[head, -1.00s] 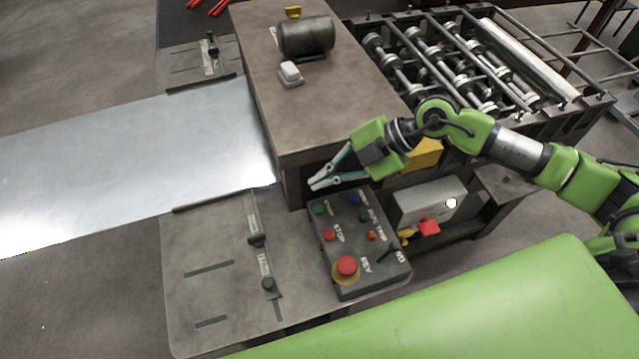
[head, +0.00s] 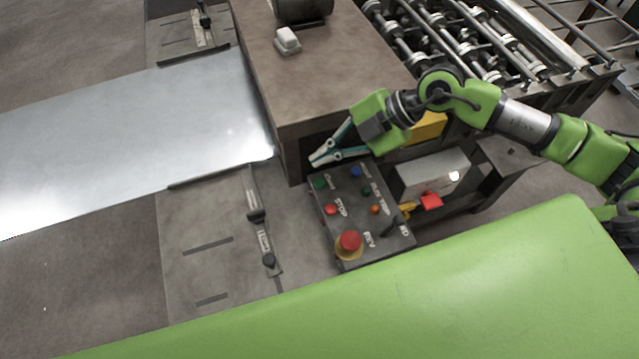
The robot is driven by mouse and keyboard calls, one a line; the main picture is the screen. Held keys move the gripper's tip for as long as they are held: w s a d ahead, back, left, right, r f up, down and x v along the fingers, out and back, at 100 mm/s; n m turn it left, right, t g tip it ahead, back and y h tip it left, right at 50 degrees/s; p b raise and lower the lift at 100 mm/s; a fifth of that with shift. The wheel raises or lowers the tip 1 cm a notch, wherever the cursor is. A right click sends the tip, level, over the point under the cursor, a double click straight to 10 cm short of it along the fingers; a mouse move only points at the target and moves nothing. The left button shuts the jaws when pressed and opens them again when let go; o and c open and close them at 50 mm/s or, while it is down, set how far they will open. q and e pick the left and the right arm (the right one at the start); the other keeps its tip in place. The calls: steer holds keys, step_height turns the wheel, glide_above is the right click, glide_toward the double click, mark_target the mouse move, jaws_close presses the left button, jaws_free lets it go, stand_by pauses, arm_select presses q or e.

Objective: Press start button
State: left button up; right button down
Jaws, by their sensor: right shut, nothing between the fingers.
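The control panel (head: 352,222) is a dark box in the middle of the head view. A green button (head: 320,184), with a label that looks like START, sits at its far left corner. A red stop button (head: 331,209) is just below it, and a large red mushroom button (head: 349,241) on a yellow ring is near the front. Blue, green and orange buttons are on the right side. My right gripper (head: 316,160) is shut and empty, its fingertips just above and behind the green button in the picture; I cannot tell if they touch the panel. My left gripper is not in view.
A metal sheet (head: 130,140) lies on the feed table (head: 205,270) at left. The machine housing (head: 300,80) rises behind the panel, with rollers (head: 455,50) at the back right. A grey box (head: 432,173) with a red part stands right of the panel.

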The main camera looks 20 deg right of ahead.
mark_target(323, 183)
step_height(323, 183, down, 5)
steer(key=b, duration=0.3)
steer(key=shift+f, duration=0.1)
steer(key=shift+f+b, duration=0.4)
stand_by(0.8)
steer(key=shift+f, duration=0.45)
